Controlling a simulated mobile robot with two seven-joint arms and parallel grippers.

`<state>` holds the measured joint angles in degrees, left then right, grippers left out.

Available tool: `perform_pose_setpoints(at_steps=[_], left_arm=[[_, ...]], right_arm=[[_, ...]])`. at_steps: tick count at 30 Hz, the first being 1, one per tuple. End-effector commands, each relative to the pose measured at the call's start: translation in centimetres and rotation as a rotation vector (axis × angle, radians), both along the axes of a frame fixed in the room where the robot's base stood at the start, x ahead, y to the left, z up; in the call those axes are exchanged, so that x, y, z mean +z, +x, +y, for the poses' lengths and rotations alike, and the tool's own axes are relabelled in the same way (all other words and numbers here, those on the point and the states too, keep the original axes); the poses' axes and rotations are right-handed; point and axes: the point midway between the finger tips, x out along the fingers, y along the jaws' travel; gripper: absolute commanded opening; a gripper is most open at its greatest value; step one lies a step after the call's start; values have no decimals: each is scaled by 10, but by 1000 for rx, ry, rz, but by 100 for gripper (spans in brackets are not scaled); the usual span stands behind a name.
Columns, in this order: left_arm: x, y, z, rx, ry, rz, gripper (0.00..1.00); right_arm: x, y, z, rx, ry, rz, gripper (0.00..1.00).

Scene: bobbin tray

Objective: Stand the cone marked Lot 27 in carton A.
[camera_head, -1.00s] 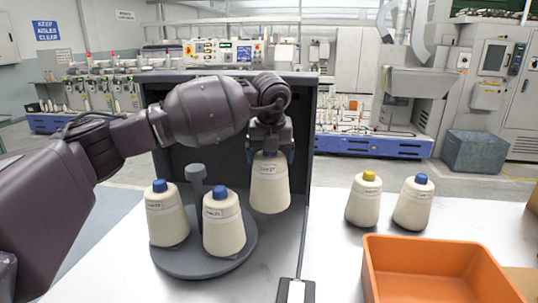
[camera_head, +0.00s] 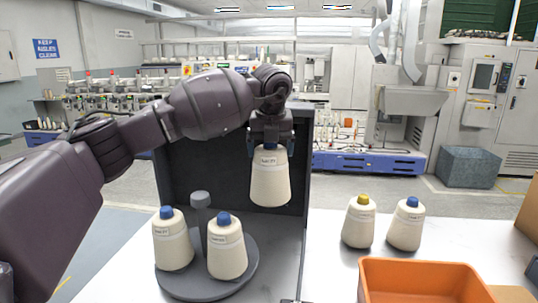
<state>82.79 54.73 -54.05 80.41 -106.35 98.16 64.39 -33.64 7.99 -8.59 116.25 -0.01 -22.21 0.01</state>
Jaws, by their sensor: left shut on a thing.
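My left gripper (camera_head: 270,147) is shut on the top of a cream cone (camera_head: 270,184) with a blue tip. It holds the cone upright in the air, in front of a dark upright panel. The cone's small label looks like Lot 27, but the print is blurred. Two more blue-tipped cones, a left one (camera_head: 172,245) and a right one (camera_head: 226,252), stand on a grey round turntable (camera_head: 195,289) below. No box with a readable A shows; a brown cardboard piece (camera_head: 528,225) is cut off at the right edge. My right gripper is not in view.
A grey post (camera_head: 201,215) rises from the turntable. The dark panel (camera_head: 205,165) stands behind it. On the white table to the right stand a yellow-tipped cone (camera_head: 358,225) and a blue-tipped cone (camera_head: 406,226). An orange bin (camera_head: 420,274) sits in front of them.

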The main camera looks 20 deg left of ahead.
Motion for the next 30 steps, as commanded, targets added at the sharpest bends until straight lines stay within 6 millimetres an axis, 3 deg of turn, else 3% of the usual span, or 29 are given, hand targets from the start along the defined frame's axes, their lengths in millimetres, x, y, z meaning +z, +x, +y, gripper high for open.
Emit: perform_pose_setpoints(at_steps=[1,20,30], left_arm=[[11,-1,0,1,-1,-6,35],[71,-1,0,1,-1,-5,35],[102,0,0,1,-1,-4,35]], right_arm=[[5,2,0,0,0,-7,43],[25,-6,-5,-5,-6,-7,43],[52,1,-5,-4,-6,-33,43]])
